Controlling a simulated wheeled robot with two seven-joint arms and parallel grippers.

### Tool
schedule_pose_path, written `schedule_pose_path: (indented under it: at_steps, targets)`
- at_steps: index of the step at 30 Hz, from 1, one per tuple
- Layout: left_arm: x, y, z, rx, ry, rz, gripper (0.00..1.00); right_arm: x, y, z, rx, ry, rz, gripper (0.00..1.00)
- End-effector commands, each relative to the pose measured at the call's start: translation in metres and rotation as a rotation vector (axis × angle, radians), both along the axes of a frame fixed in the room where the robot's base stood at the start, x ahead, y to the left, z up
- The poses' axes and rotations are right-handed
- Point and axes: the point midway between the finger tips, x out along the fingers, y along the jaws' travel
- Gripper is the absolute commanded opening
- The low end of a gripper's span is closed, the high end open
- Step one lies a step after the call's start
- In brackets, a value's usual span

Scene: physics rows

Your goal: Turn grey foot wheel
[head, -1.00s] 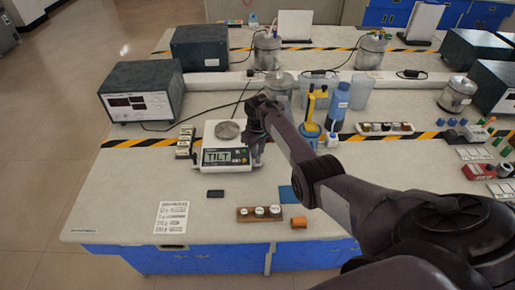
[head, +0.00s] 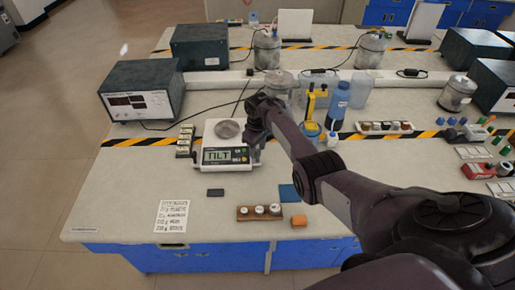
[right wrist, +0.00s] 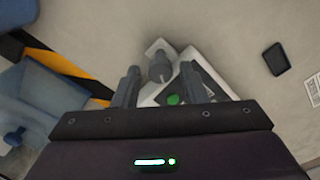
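The white balance (head: 224,167) stands on the bench with a round metal pan (head: 227,130), and its display reads TILT. In the right wrist view, the grey foot wheel (right wrist: 160,69) sticks out at a corner of the balance body (right wrist: 219,86). My right gripper (head: 257,146) is at the right side of the balance. In the right wrist view, its two fingers (right wrist: 159,75) are apart, with the wheel between their tips and gaps showing at the sides. The wheel is hidden in the head view. My left gripper is not in view.
A blue bottle (head: 338,103) and a yellow stand (head: 312,105) are behind my right arm.

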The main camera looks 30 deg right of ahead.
Motion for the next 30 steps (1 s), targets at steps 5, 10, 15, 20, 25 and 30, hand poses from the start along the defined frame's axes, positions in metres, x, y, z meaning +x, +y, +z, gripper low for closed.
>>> schedule_pose_path:
  at_steps: [5, 10, 15, 20, 25, 30]
  targets:
    - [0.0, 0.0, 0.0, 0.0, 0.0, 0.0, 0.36, -0.001, 0.0, -0.001, 0.001, 0.001, 0.0, 0.45]
    - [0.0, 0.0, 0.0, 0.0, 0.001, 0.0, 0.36, 0.0, 0.0, 0.001, 0.001, 0.001, 0.0, 0.45]
    - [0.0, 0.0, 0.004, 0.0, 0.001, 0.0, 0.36, 0.0, 0.0, 0.021, 0.001, -0.002, 0.001, 0.45]
    - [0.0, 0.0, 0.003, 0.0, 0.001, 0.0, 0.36, 0.0, 0.0, 0.048, 0.001, -0.002, -0.001, 0.45]
    - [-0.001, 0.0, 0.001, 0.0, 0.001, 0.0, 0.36, 0.0, 0.001, 0.069, 0.001, -0.001, 0.001, 0.45]
    - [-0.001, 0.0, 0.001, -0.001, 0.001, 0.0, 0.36, -0.001, 0.0, 0.077, 0.001, 0.001, -0.001, 0.45]
